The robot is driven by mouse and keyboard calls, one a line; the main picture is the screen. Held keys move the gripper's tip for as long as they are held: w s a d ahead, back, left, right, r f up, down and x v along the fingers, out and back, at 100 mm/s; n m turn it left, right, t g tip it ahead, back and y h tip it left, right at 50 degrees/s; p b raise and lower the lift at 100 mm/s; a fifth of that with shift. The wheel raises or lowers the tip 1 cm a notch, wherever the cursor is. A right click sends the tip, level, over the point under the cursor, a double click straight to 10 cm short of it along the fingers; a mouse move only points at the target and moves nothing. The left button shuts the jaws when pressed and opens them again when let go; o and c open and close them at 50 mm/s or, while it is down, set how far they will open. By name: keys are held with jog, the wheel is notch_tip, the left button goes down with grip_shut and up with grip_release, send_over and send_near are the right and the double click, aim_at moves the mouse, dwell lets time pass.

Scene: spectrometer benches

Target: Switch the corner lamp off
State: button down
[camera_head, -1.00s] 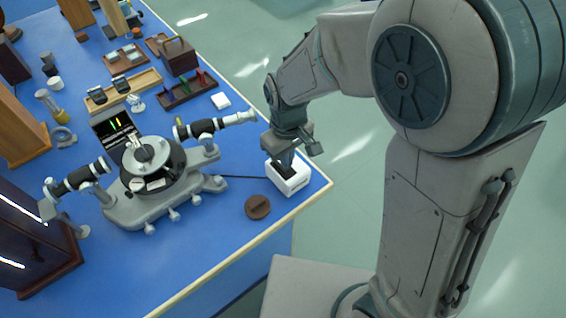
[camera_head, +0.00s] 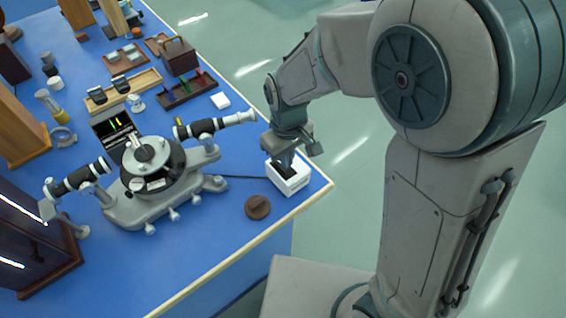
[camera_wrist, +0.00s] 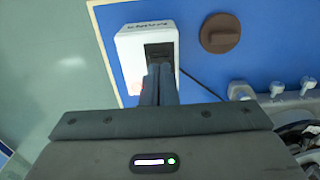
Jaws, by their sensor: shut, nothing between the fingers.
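A small white box with a black rocker on its top (camera_head: 292,186) stands at the near right corner of the blue bench; it also shows in the wrist view (camera_wrist: 128,46). A reddish glow shows on the box's edge in the wrist view. A dark cable runs from it toward the spectrometer. My gripper (camera_wrist: 159,72) is shut and empty, pointing down, its fingertips at the black rocker. I cannot tell whether they touch it. The fingers hide part of the rocker.
A round brown knobbed disc (camera_head: 257,207) lies beside the box. A grey spectrometer (camera_head: 150,175) with black-and-white tubes stands to the left. Wooden trays (camera_head: 125,92) and small items fill the far bench. The bench edge is close to the box, with open floor beyond.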

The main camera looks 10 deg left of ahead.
jog(key=shift+f+b, duration=0.75)
jog(key=shift+f, duration=0.2)
dwell(0.6)
jog(key=shift+r, duration=0.1)
jog(key=shift+r+p, duration=2.7)
jog(key=shift+r, duration=0.8)
jog(key=s+d+r+m+t, duration=0.1)
jog(key=s+d+r+m, duration=0.1)
jog(key=d, duration=0.5)
jog(key=s+d+r+m+t, duration=0.1)
jog(key=s+d+r+m, duration=0.2)
jog(key=d, duration=0.5)
jog(key=s+d+r+m+t, duration=0.1)
jog(key=s+d+r+m, duration=0.2)
jog(key=d+r+m, duration=0.2)
jog(key=d+r, duration=0.1)
jog(key=d, duration=0.1)
jog(key=shift+d, duration=0.3)
